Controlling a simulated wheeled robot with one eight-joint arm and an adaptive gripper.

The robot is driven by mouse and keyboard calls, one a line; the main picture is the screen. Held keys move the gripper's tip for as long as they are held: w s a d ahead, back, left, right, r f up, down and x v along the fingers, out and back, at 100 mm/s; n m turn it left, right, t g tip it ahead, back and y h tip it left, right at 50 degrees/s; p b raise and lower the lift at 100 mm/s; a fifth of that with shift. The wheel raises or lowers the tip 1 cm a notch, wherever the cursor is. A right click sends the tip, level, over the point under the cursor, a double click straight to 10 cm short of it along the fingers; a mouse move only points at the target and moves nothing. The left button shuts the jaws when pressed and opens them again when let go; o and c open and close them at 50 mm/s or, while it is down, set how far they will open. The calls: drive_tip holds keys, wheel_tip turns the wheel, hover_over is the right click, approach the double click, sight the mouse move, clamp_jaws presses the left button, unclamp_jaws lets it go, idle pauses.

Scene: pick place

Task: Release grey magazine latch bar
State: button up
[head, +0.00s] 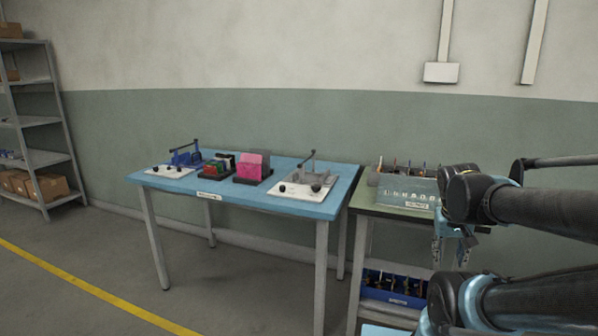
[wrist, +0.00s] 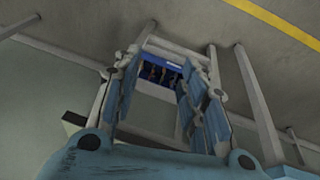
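A grey fixture (head: 310,178) sits on a white base plate near the right end of the blue table. A dark latch bar (head: 307,158) slants up above it, with a small upright end; whether it is latched is too small to tell. A similar blue fixture (head: 186,157) with a dark bar stands at the table's left end. My gripper (head: 451,252) hangs right of the table, in front of the green-topped bench, far from the grey fixture. The wrist view shows its two fingers (wrist: 160,80) spread apart with nothing between them. Neither fixture shows in the wrist view.
The blue table (head: 230,190) also carries pink cards (head: 253,165) in a dark holder and a bin of coloured pieces (head: 219,165). A grey bin (head: 408,190) stands on the right-hand bench, and a blue bin (head: 395,287) on its lower shelf. Floor left of the table is clear.

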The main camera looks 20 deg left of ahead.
sight(299, 167)
drive_tip(key=w+a+r+t+h, duration=0.1)
drive_tip(key=w+a+r+t, duration=0.15)
drive_tip(key=w, duration=0.45)
drive_tip(key=w+a+r+t+h, duration=0.1)
drive_tip(key=w+a+r+h, duration=0.15)
drive_tip(key=w, duration=0.45)
drive_tip(key=w+a+r+n+t, duration=0.1)
drive_tip(key=w+a+t, duration=0.1)
drive_tip(key=w+a, duration=0.3)
drive_tip(key=w+a+r+t, duration=0.2)
drive_tip(key=w+a, duration=0.2)
drive_tip(key=a, duration=0.4)
drive_tip(key=s+a+n+t+y, duration=0.15)
drive_tip(key=a+t+y, duration=0.25)
drive_tip(key=a, duration=1.2)
drive_tip(key=s+a+n+t+y, duration=0.1)
drive_tip(key=s+a+t+y, duration=0.2)
drive_tip(key=a, duration=1.4)
drive_tip(key=w, duration=0.5)
drive_tip(key=w+a, duration=0.1)
drive_tip(key=w, duration=1.1)
drive_tip(key=shift+a, duration=0.3)
clamp_jaws()
